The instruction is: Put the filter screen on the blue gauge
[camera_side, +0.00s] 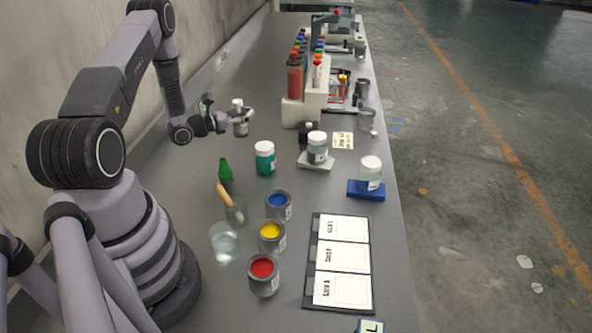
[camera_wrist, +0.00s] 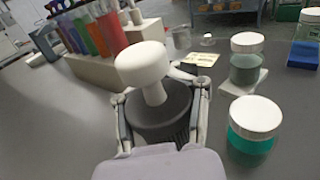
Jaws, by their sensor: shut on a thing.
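My gripper (camera_side: 241,124) is shut on a dark ribbed round piece with a white mushroom-shaped knob. I take this piece to be the filter screen (camera_wrist: 145,72); no other screen stands out. It is held upright above the bench, with the gripper fingers on both sides of it in the wrist view. A flat blue block (camera_side: 366,194), which fits the blue gauge, lies near the bench's right edge. A white-lidded jar (camera_side: 370,170) stands on it. The block also shows at the right edge of the wrist view (camera_wrist: 304,57). My gripper is well apart from it, up and to the left.
A teal jar (camera_side: 265,160) and a jar (camera_side: 317,148) on a pale plate (camera_side: 316,164) stand between gripper and block. A bottle rack (camera_side: 300,110) is behind. Open paint cans (camera_side: 270,236), a green bottle (camera_side: 225,172), glasses and a card board (camera_side: 312,262) are in front.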

